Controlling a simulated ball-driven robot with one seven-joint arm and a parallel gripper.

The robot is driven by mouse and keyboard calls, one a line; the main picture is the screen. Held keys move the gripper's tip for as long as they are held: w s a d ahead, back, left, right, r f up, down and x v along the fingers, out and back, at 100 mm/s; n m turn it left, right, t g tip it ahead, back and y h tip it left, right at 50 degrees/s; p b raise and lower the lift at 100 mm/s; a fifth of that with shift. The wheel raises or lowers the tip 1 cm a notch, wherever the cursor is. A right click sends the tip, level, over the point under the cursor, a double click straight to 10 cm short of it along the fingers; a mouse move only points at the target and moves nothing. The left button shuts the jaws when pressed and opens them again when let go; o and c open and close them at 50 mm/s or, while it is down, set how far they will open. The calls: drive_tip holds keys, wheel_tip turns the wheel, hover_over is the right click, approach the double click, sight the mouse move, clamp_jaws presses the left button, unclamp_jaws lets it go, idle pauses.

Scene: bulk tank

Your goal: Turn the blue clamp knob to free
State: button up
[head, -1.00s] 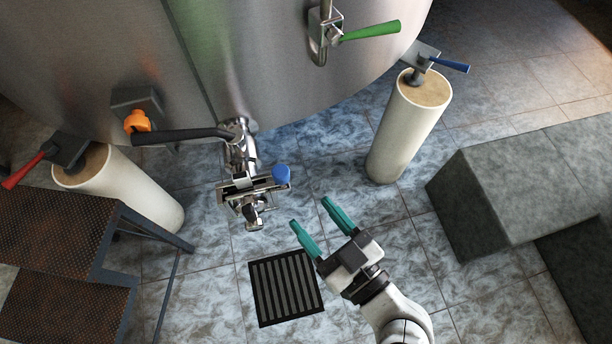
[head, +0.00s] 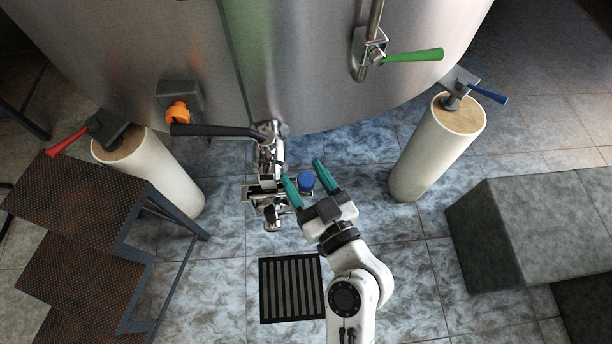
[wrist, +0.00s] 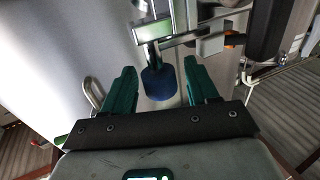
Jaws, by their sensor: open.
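The blue clamp knob (head: 306,181) sits at the right end of the metal clamp (head: 264,190) on the tank's outlet pipe. My gripper (head: 305,179) is open, and in the head view its two teal fingers lie on either side of the knob. In the wrist view the knob (wrist: 159,83) shows between the fingertips (wrist: 161,82), with a gap on each side. I cannot tell how deep the knob is between the fingers. No contact shows.
The steel tank (head: 320,60) stands behind, with a black-handled valve (head: 215,131) above the clamp. A floor drain (head: 291,288) lies in front. Perforated steps (head: 75,240) stand left, a grey block (head: 540,225) right. White legs (head: 435,150) flank the outlet.

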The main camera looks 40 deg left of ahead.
drive_tip(key=shift+c, duration=0.4)
drive_tip(key=c, duration=0.9)
drive_tip(key=shift+o, duration=0.2)
drive_tip(key=shift+f, duration=0.1)
